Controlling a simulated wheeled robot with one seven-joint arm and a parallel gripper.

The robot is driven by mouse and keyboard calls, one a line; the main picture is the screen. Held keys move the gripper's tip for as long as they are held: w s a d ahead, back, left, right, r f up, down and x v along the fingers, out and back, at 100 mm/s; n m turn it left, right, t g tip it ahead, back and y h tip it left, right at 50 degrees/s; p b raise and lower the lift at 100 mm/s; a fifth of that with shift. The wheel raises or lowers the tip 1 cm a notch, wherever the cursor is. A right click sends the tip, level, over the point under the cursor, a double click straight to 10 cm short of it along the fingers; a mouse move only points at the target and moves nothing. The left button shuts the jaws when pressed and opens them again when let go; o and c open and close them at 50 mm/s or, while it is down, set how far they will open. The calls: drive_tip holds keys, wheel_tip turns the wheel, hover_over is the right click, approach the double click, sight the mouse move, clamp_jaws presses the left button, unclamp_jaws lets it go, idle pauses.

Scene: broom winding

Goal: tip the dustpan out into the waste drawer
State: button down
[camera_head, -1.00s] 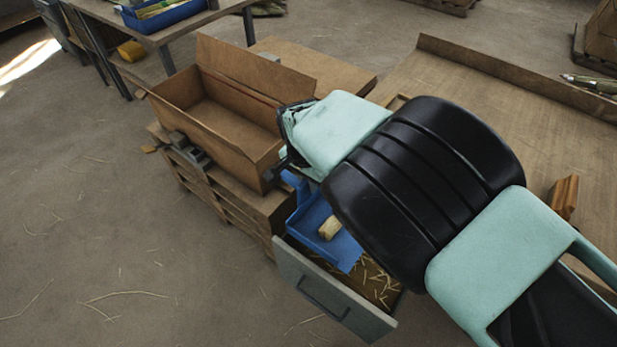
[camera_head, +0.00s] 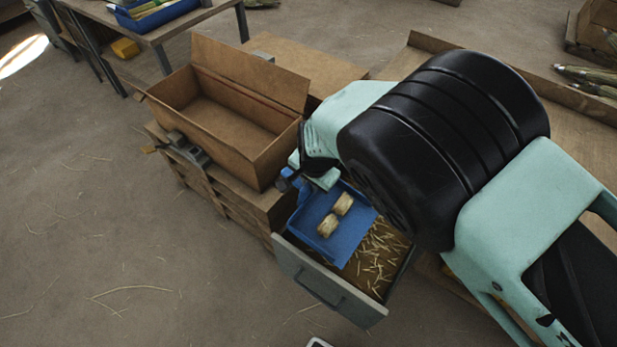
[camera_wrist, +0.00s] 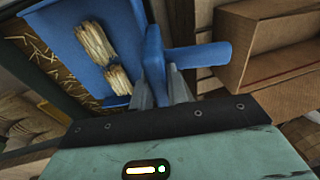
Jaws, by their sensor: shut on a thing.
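The blue dustpan (camera_head: 348,238) is over the open waste drawer (camera_head: 312,287), tilted, with two pale straw bundles (camera_head: 335,215) on it. It also shows in the wrist view (camera_wrist: 62,22), where the bundles (camera_wrist: 97,42) lie on its floor. My gripper (camera_wrist: 166,90) is shut on the dustpan by its handle end; the blue handle (camera_wrist: 200,56) sticks out to the right in the wrist view. In the head view my wrist hides part of the grip. Loose straw pieces lie in the drawer.
An open cardboard box (camera_head: 225,105) stands on a wooden stand just left of the drawer, with a metal clamp (camera_head: 188,150) on its edge. A workbench (camera_head: 160,35) with a blue tray is at the back left.

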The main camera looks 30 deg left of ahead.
drive_tip(key=shift+d+r+y+p, duration=0.3)
drive_tip(key=shift+d+r+y, duration=0.1)
drive_tip(key=shift+d, duration=0.1)
drive_tip(key=shift+s+d+r+y+b, duration=0.1)
drive_tip(key=shift+d+r+y+b, duration=0.15)
drive_tip(key=shift+d+y+b, duration=0.8)
drive_tip(key=shift+d+r+y+b, duration=0.15)
drive_tip(key=shift+d+r+b, duration=0.1)
drive_tip(key=shift+b, duration=1.6)
drive_tip(key=shift+d+r+y+b, duration=0.3)
drive_tip(key=shift+d+y+b, duration=0.1)
drive_tip(key=shift+b, duration=1)
drive_tip(key=shift+s+d+r+y+b, duration=0.15)
drive_tip(key=shift+d+y+b, duration=0.3)
drive_tip(key=shift+b, duration=1)
drive_tip(key=shift+w+d+r+y+b, duration=0.1)
drive_tip(key=shift+d+r+y+b, duration=0.3)
drive_tip(key=shift+b, duration=1)
drive_tip(key=shift+s+d+b, duration=0.1)
drive_tip(key=shift+d+b, duration=0.3)
drive_tip(key=shift+b, duration=0.3)
